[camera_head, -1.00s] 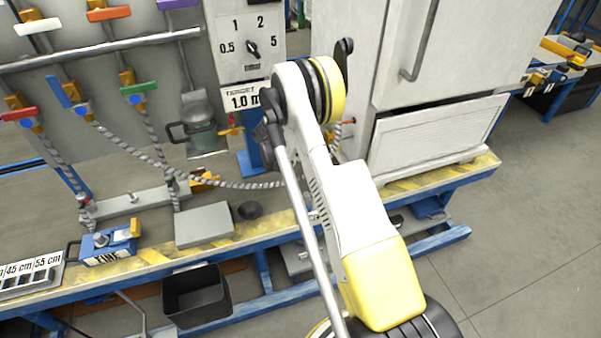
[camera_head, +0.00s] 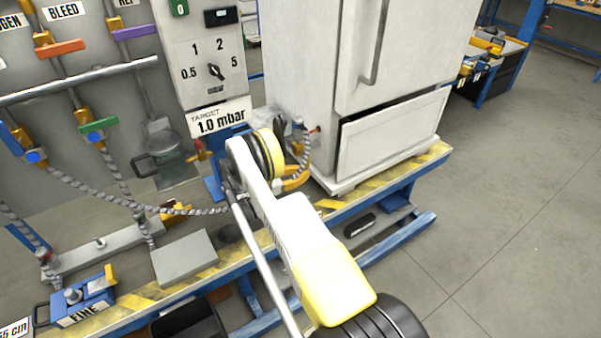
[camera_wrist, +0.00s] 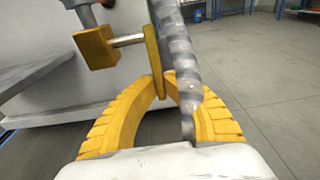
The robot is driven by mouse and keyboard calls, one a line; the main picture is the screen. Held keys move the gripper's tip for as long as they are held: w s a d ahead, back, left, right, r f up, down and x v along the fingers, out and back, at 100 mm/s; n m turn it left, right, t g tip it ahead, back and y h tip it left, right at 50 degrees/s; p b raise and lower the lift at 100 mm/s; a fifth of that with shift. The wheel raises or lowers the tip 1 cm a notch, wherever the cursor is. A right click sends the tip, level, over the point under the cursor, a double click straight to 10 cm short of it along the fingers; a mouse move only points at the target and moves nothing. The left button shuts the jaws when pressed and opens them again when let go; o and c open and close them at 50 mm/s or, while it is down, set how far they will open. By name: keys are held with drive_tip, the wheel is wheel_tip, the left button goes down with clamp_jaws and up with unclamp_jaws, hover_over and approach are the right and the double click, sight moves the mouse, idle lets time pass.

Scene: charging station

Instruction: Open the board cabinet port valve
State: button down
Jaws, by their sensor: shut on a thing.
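The white cabinet (camera_head: 296,65) stands on the bench, with a port and a grey ribbed hose (camera_head: 305,145) low on its left side. In the wrist view the port valve has a yellow block (camera_wrist: 97,47), a metal stem (camera_wrist: 129,40) and a flat yellow handle (camera_wrist: 154,50). My gripper (camera_wrist: 172,88) has its yellow fingers curved in and shut on the handle's lower end. The ribbed hose (camera_wrist: 180,70) hangs in front of the fingers. In the head view my gripper (camera_head: 297,181) is beside the cabinet, partly hidden by my arm.
A grey panel with a dial (camera_head: 215,70) and a target sign (camera_head: 221,120) stands left of my arm. Hoses, a grey box (camera_head: 184,258) and a blue FINE unit (camera_head: 76,297) lie on the bench. Open floor (camera_head: 500,220) is at the right.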

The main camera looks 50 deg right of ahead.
idle(0.4)
drive_tip(key=c, duration=1.5)
unclamp_jaws()
drive_tip(key=shift+d, duration=0.1)
drive_tip(key=v, duration=1.2)
